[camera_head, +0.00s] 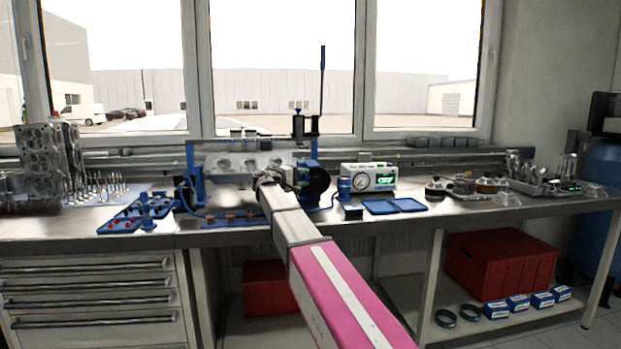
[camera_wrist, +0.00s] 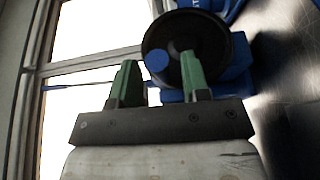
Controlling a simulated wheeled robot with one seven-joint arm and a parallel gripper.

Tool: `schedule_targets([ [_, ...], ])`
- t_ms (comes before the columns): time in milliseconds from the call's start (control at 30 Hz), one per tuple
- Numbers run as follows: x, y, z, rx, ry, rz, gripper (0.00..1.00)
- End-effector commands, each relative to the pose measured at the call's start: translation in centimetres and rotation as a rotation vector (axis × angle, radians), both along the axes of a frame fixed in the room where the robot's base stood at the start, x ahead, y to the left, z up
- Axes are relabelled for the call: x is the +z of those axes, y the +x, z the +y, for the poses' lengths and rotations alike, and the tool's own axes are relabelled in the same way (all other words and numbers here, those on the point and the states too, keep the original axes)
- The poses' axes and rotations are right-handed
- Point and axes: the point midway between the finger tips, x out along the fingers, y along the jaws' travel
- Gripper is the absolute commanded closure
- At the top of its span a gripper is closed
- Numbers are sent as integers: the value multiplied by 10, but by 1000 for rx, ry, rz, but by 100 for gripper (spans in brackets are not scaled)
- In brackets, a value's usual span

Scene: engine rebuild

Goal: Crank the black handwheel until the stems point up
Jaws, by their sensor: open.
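The black handwheel (camera_head: 316,181) is on the right side of the blue stand on the bench. In the wrist view the black handwheel (camera_wrist: 205,38) is a round disc with a blue round knob (camera_wrist: 157,62) on its face. My gripper (camera_wrist: 160,75) is open, with its two green fingers pointing at the wheel. The right finger overlaps the wheel in the picture and the knob appears between the fingers; I cannot tell whether anything touches. The grey cylinder head (camera_head: 240,163) is held in the blue stand (camera_head: 196,170). The stems cannot be made out.
A tall blue lever (camera_head: 322,80) rises above the stand. A blue tray with red parts (camera_head: 137,215) and upright valves (camera_head: 97,188) are at left.

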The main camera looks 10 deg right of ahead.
Motion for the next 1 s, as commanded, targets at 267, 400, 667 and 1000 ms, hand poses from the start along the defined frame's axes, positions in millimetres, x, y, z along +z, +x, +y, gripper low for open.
schedule_targets([
  [267, -1, 12, -28, 0, 0, 0, 57],
  [400, -1, 14, -32, 1, 0, 0, 57],
  [667, -1, 13, -32, 1, 0, 0, 67],
  [1000, 0, 13, -32, 1, 5, 0, 100],
])
